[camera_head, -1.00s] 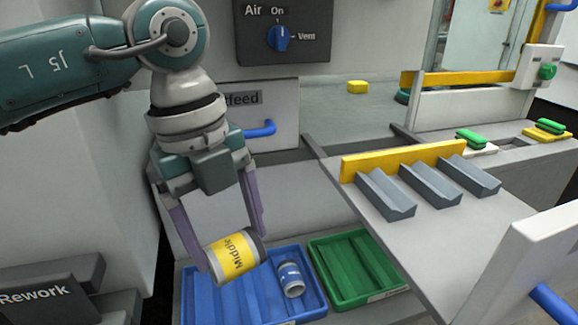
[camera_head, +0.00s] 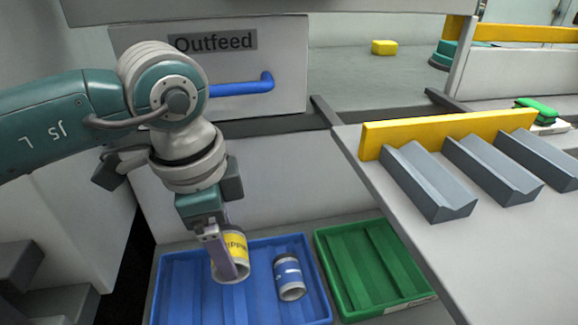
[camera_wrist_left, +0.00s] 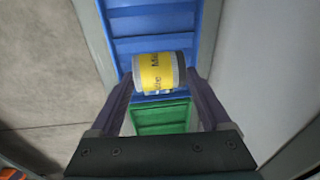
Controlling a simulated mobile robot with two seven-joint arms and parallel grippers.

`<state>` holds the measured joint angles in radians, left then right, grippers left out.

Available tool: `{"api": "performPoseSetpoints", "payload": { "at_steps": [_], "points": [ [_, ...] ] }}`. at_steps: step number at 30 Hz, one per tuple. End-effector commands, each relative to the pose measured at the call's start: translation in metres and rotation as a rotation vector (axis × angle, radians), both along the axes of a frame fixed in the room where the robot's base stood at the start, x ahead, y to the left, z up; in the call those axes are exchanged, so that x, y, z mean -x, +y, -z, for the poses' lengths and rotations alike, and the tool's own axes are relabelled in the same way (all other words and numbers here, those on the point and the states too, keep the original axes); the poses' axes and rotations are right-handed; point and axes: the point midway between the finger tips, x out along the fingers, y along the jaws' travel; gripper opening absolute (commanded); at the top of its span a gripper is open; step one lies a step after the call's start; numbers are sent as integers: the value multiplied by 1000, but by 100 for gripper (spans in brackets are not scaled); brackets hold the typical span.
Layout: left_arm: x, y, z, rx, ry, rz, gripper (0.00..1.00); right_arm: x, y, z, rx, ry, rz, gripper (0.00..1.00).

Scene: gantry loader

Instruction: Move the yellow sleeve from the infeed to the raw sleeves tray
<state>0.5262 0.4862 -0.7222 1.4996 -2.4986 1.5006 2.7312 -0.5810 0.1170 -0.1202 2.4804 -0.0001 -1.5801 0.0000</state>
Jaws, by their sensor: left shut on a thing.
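The yellow sleeve (camera_head: 236,245), with grey ends and dark lettering, is held in my left gripper (camera_head: 226,258). The gripper is shut on it, with one finger in front of it in the head view. In the left wrist view the sleeve (camera_wrist_left: 160,73) spans between the two finger tips (camera_wrist_left: 158,80). It is over the blue tray (camera_head: 179,290); whether it touches the tray floor I cannot tell. A blue sleeve (camera_head: 289,277) with a white band lies in the same tray, right of the gripper. No label on the tray is readable. My right gripper is not in view.
A green tray (camera_head: 365,265) beside the blue one is empty. Grey V-shaped rests (camera_head: 428,182) stand empty on the shelf at right, along a yellow bar (camera_head: 445,132). The Outfeed door (camera_head: 288,70) with a blue handle is behind. The shelf edge overhangs near the green tray.

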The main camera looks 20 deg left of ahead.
Motion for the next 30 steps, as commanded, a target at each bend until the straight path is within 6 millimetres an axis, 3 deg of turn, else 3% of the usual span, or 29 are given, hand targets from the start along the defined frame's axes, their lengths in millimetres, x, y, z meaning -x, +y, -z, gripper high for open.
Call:
{"api": "performPoseSetpoints", "payload": {
  "at_steps": [14, 24, 30],
  "points": [
    [0, 0, 44, 0, -1, 2, 0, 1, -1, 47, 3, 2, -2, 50],
    [0, 0, 70, 0, -1, 2, 0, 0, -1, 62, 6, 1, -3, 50],
    [0, 0, 75, -1, -1, 2, 0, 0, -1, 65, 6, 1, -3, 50]
  ]
}}
